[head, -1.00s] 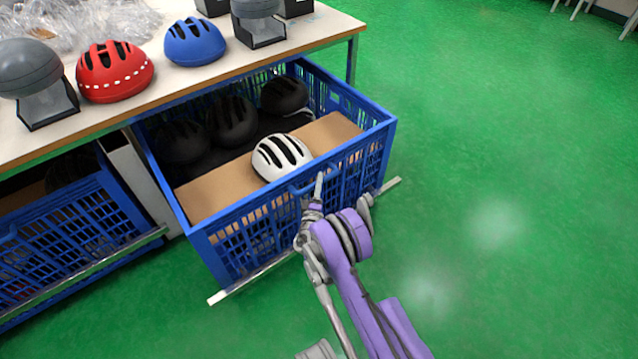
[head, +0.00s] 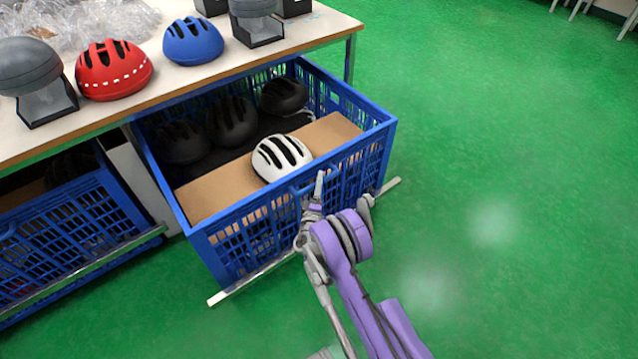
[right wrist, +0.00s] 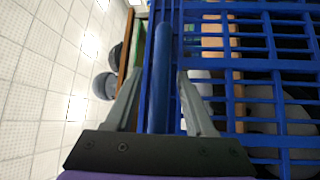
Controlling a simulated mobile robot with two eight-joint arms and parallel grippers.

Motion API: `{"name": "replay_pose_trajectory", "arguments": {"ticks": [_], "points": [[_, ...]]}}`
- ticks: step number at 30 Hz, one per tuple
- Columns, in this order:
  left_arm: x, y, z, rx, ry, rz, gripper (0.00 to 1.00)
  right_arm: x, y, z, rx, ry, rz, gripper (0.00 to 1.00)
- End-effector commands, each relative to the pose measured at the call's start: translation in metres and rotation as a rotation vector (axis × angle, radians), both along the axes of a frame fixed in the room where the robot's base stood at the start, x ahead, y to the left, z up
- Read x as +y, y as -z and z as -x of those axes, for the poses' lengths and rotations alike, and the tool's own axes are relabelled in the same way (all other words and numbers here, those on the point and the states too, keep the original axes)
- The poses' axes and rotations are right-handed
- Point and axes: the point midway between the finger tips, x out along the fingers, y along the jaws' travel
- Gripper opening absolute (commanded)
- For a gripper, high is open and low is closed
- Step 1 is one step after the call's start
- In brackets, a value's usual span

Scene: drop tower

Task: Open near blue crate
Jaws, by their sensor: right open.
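The near blue crate (head: 372,152) stands pulled out from under the table, its open top exposed. It holds several black helmets (head: 232,121), a white helmet (head: 282,157) and a brown cardboard sheet (head: 215,195). My right gripper (head: 314,184) is at the handle on the crate's front wall. In the right wrist view, its open fingers (right wrist: 160,78) stand on either side of the blue handle bar (right wrist: 160,95), with gaps showing. My left gripper is not in view.
A second blue crate (head: 75,235) sits to the left under the table (head: 120,115). On the table are a red helmet (head: 114,71), a blue helmet (head: 193,42) and grey domes on stands. Green floor (head: 500,150) is clear on the right.

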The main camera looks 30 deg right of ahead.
Motion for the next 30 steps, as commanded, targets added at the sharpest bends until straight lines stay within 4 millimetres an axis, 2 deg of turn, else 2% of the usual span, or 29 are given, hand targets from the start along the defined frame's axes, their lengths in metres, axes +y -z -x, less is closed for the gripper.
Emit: {"name": "replay_pose_trajectory", "arguments": {"ticks": [5,8,21,30], "points": [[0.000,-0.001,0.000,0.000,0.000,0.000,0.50,0.003,0.001,0.003,0.000,-0.001,0.000,0.55],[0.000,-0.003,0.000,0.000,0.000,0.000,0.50,0.011,0.002,0.011,-0.001,-0.002,0.000,0.55],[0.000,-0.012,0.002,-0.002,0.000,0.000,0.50,0.063,0.013,0.071,-0.001,-0.002,-0.002,0.55],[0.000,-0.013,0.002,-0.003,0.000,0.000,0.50,0.070,0.015,0.081,0.000,0.000,0.000,0.55]]}}
